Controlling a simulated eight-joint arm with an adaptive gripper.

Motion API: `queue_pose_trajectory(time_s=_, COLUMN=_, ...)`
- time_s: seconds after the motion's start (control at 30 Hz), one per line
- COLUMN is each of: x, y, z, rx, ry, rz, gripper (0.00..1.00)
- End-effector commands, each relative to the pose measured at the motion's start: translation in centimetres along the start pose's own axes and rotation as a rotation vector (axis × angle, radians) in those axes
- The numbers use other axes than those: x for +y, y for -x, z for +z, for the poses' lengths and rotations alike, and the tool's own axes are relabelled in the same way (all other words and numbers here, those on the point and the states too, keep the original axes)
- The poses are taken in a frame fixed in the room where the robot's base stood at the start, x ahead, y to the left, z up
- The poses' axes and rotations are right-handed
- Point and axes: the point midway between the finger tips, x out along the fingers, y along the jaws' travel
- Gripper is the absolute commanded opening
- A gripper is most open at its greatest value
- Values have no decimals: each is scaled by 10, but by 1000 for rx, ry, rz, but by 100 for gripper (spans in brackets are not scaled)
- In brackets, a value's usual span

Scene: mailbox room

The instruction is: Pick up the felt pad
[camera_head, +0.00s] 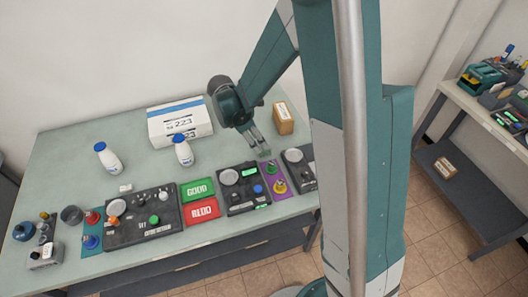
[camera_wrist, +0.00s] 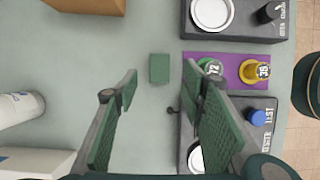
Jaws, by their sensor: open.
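The felt pad (camera_wrist: 159,68) is a small dark green square lying flat on the pale table in the wrist view. It shows in the gap between my fingertips, a little beyond them. My gripper (camera_wrist: 160,84) is open, its two green-padded fingers spread on either side of the pad's place in the picture, with nothing held. In the head view my gripper (camera_head: 259,147) points down over the table behind the control panels. I cannot make out the pad clearly there.
A purple mat (camera_wrist: 232,58) with a green and a yellow knob lies just right of the pad. Dark control panels (camera_wrist: 262,107) stand beside it. A brown box (camera_head: 283,117), a white box (camera_head: 180,121) and white bottles (camera_head: 183,151) stand on the table (camera_head: 85,127).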

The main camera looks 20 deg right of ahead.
Motion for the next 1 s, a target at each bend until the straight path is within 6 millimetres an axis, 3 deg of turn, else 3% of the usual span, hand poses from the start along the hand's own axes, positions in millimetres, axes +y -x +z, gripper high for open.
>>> queue_pose_trajectory(time_s=0.53, x=0, y=-11, z=0, rx=0, ry=-1, rz=0, gripper=40)
queue_pose_trajectory(time_s=1.0, x=0, y=-55, z=-2, rx=0, ry=-1, rz=0, gripper=40)
